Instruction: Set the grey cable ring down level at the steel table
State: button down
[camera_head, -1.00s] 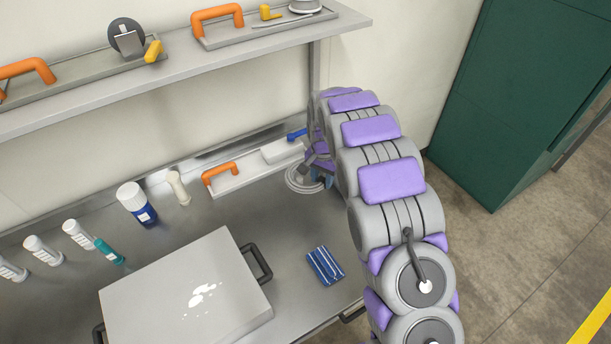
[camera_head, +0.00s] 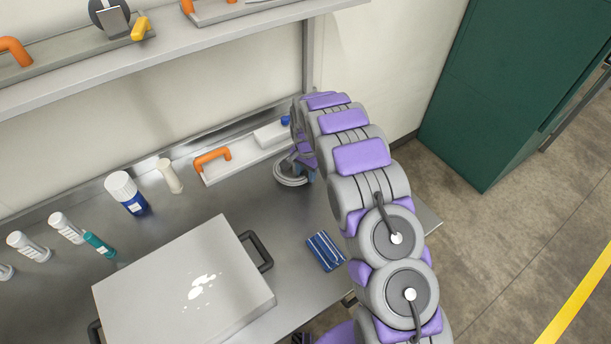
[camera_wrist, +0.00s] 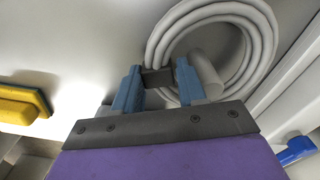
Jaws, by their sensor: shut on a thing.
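The grey cable ring (camera_wrist: 256,22) is a coil of several loops in the wrist view. My gripper (camera_wrist: 158,80) is shut on a part of the ring at its near side, with a dark piece between the blue fingers. In the head view the ring (camera_head: 287,180) shows beside my gripper (camera_head: 306,168), at the back right of the steel table (camera_head: 212,190). It looks low over the table top, but I cannot tell whether it touches. My arm hides part of the ring and most of the gripper in the head view.
A white tray with an orange handle (camera_head: 211,158) lies just behind the ring. A blue striped cloth (camera_head: 325,251) and a large grey case (camera_head: 185,285) are nearer. Several bottles, including a blue and white one (camera_head: 127,193), stand left. A shelf (camera_head: 180,52) hangs above.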

jog(key=shift+f, duration=0.75)
jog(key=shift+w+d+f, duration=0.15)
jog(key=shift+d+f, duration=0.05)
jog(key=shift+d, duration=0.45)
jog(key=c, duration=1)
grip_release()
jog(key=shift+a, duration=0.1)
jog(key=shift+c, duration=0.2)
jog(key=shift+o, duration=0.6)
jog(key=shift+a, duration=0.35)
jog(key=shift+d, duration=0.2)
jog(key=shift+r, duration=0.1)
notch_tip(320, 180, up, 12)
jog(key=p, duration=0.2)
